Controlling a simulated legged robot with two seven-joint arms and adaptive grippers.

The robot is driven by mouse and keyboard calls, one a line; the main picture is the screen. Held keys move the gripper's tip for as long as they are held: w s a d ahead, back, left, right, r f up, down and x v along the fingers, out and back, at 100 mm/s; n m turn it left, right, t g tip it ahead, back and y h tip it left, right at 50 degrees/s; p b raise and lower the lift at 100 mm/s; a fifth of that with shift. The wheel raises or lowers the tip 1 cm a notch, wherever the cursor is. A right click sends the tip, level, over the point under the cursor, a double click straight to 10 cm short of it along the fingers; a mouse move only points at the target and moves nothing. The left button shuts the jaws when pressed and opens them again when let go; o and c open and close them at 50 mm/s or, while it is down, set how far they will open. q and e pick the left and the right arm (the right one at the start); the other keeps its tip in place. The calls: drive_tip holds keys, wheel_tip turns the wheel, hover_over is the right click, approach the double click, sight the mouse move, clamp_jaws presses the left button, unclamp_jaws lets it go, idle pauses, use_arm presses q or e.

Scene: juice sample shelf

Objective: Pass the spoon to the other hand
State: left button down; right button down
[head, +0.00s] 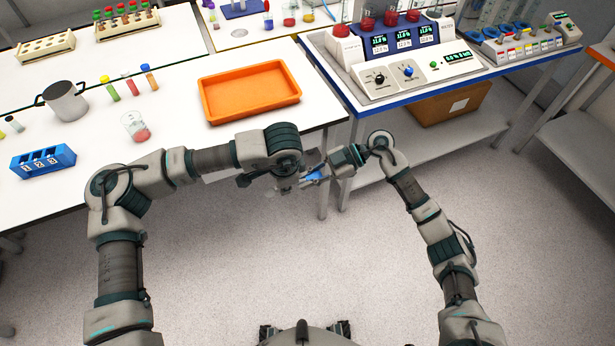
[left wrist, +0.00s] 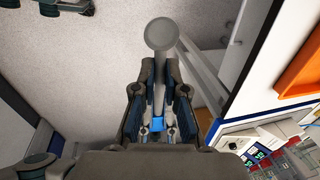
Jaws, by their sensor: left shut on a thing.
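In the left wrist view, my left gripper (left wrist: 159,92) is shut on the spoon (left wrist: 160,36). The spoon's round grey bowl sticks out beyond the fingertips, and its thin handle runs back between the fingers. A small blue patch shows deep between the fingers. In the head view, my left gripper (head: 284,182) is in front of the table edge, and the spoon is hard to make out there. My right gripper (head: 316,175) points left, close to the left one, with blue showing at its fingers. Its jaw opening is too small to tell, and I cannot tell whether it touches the spoon.
An orange tray (head: 248,92) lies near the white table's right edge. A beaker (head: 135,126), a metal pot (head: 66,101) and a blue numbered rack (head: 43,161) stand to its left. A bench with instruments (head: 411,67) stands at right. Floor is clear below the grippers.

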use_arm(q)
drive_tip(key=c, duration=1.1)
unclamp_jaws()
drive_tip(key=shift+s, duration=0.1)
drive_tip(key=shift+c, duration=0.2)
